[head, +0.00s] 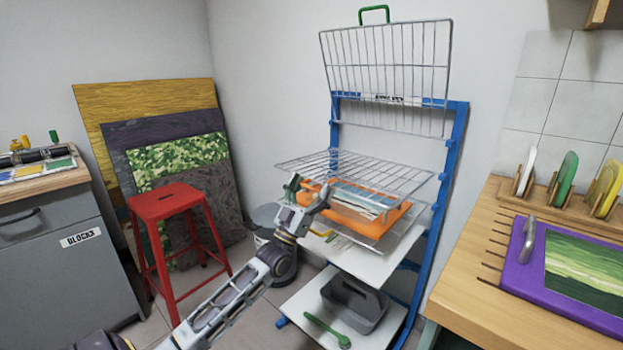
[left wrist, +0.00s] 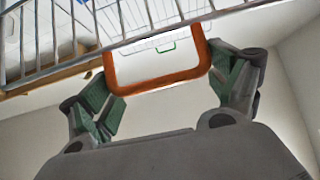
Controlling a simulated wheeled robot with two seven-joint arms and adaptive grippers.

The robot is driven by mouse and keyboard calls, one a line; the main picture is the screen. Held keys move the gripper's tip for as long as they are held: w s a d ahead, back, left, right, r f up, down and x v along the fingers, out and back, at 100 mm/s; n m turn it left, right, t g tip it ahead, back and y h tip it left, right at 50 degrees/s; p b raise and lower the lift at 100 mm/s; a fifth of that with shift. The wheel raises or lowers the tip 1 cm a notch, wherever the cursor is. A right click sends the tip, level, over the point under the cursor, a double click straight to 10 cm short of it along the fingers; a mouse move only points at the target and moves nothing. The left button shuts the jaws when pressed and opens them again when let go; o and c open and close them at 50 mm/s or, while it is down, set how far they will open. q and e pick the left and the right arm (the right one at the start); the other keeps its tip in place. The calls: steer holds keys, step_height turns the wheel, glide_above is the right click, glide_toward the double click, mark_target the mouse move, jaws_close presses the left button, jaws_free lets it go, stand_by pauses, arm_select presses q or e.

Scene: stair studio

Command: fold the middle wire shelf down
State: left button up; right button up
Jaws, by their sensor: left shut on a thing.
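The middle wire shelf (head: 365,172) sticks out from the blue rack, close to level, above an orange-framed picture. Its wires cross the top of the left wrist view (left wrist: 90,60). An orange loop handle (left wrist: 155,82) is on its front edge. My left gripper (head: 307,190) is at the shelf's front left, its green-padded fingers on either side of the handle, shut on it in the left wrist view (left wrist: 168,75). My right gripper is not in view.
The upper wire shelf (head: 390,65) stands folded up with a green handle (head: 374,10). The orange-framed picture (head: 350,212) lies on a lower wire shelf (head: 390,238). A red stool (head: 165,203) stands left; a wooden bench (head: 480,255) is at right.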

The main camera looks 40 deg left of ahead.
arm_select(q)
steer(key=shift+d+f+b, duration=0.15)
steer(key=shift+f+b, duration=0.15)
steer(key=shift+f, duration=0.85)
steer(key=shift+d+f+b, duration=0.1)
steer(key=shift+f+b, duration=0.15)
steer(key=shift+f, duration=0.85)
steer(key=o, duration=1.1)
steer(key=shift+a, duration=0.1)
steer(key=shift+o, duration=0.2)
steer(key=shift+a, duration=0.1)
steer(key=shift+s+r, duration=0.1)
steer(key=shift+r, duration=0.2)
steer(key=v, duration=1.2)
